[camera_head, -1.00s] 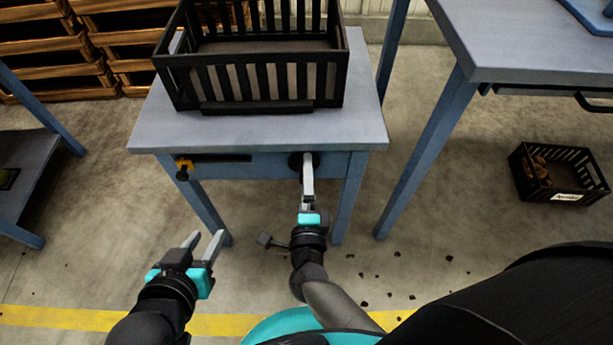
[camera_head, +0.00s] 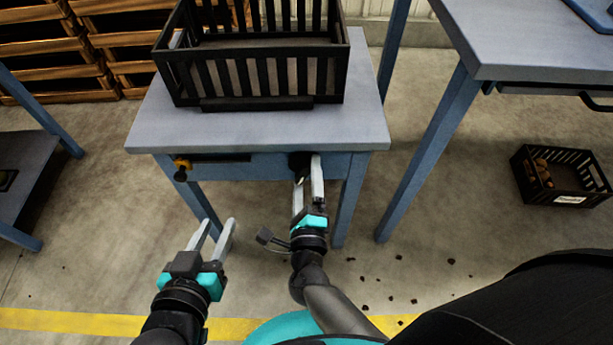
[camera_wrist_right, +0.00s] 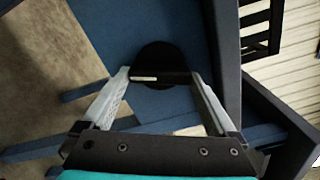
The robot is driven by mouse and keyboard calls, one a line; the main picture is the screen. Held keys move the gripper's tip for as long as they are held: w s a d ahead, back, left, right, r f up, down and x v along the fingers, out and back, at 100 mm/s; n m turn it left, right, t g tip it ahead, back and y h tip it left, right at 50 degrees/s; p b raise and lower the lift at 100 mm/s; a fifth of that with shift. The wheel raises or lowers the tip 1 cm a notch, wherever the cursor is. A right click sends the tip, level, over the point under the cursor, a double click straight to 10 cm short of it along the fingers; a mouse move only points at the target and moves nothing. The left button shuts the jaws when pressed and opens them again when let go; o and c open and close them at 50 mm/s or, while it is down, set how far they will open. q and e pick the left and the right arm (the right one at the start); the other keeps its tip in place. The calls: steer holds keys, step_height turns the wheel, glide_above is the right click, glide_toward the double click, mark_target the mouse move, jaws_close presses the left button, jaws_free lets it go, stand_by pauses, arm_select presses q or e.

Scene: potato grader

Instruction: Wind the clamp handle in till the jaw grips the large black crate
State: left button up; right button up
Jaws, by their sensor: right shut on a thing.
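The large black crate (camera_head: 262,75) stands upright on the blue-grey table. A low black bar, seemingly the clamp jaw (camera_head: 257,103), lies along the foot of its front side; I cannot tell whether they touch. The dark round clamp handle (camera_head: 297,163) is on the table's front apron, partly hidden by my right gripper (camera_head: 308,170). In the right wrist view the handle (camera_wrist_right: 160,62) shows as a black disc with a pale mark, between the fingertips of that gripper, which is shut on it. My left gripper (camera_head: 217,226) is open and empty, in front of the table at lower left.
The table top (camera_head: 360,115) is bare around the crate. A second table (camera_head: 520,45) is at right, with a small crate (camera_head: 560,175) on the floor. Wooden pallets (camera_head: 60,50) stand at back left.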

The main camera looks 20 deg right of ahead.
steer(key=o, duration=1)
